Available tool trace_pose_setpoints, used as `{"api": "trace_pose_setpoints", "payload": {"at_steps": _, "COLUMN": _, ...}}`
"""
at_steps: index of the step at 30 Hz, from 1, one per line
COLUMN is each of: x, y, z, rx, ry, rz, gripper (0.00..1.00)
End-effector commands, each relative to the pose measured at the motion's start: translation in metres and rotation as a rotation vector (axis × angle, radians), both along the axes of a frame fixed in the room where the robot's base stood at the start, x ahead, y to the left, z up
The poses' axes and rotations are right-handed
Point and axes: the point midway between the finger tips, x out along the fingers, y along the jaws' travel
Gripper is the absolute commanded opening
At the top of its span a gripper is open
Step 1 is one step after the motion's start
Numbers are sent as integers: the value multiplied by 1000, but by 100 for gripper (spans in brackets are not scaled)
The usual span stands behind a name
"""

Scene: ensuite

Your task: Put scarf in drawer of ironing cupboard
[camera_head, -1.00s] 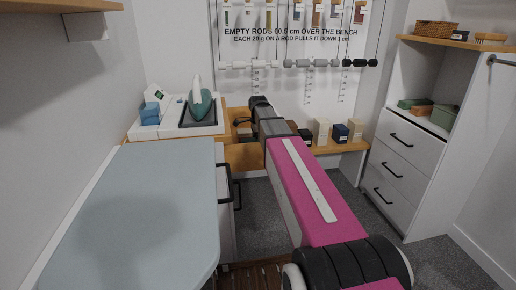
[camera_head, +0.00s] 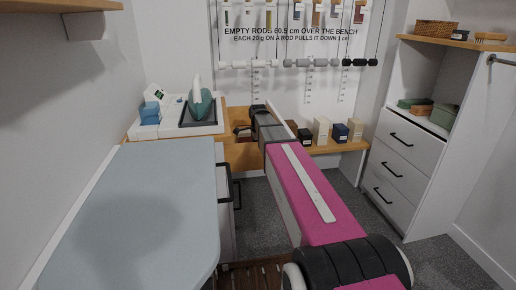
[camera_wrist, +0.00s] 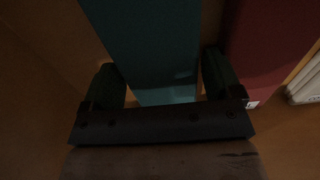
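My gripper (camera_wrist: 161,80) is open in the wrist view, pointing down with one dark finger on each side of a teal item (camera_wrist: 160,40). The teal item lies close to the right finger, with a gap by the left finger. I cannot tell whether it is the scarf. A dark red item (camera_wrist: 265,45) is just right of it. In the head view my gripper (camera_head: 245,127) is low over the back bench, small and partly hidden by my arm. The ironing cupboard (camera_head: 226,215), with black drawer handles, stands under the pale blue board top; I cannot tell whether a drawer is open.
The pale blue board (camera_head: 135,200) fills the left front. An iron (camera_head: 200,103) on its stand is on the wooden bench (camera_head: 245,155), left of my gripper. Small boxes (camera_head: 321,131) stand to the right. Weighted rods (camera_head: 310,62) hang above. White drawers (camera_head: 405,150) stand at right.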

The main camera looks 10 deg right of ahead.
Motion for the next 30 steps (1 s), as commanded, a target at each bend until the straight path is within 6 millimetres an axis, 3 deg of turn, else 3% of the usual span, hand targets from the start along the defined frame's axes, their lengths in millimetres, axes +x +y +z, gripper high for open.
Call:
{"api": "trace_pose_setpoints", "payload": {"at_steps": 8, "x": 1, "y": 0, "z": 14, "rx": 0, "ry": -2, "rz": 0, "gripper": 85}}
{"api": "trace_pose_setpoints", "payload": {"at_steps": 21, "x": 1, "y": 0, "z": 89, "rx": 0, "ry": -3, "rz": 0, "gripper": 85}}
{"api": "trace_pose_setpoints", "payload": {"at_steps": 30, "x": 0, "y": 0, "z": 120, "rx": 0, "ry": 0, "rz": 0, "gripper": 85}}
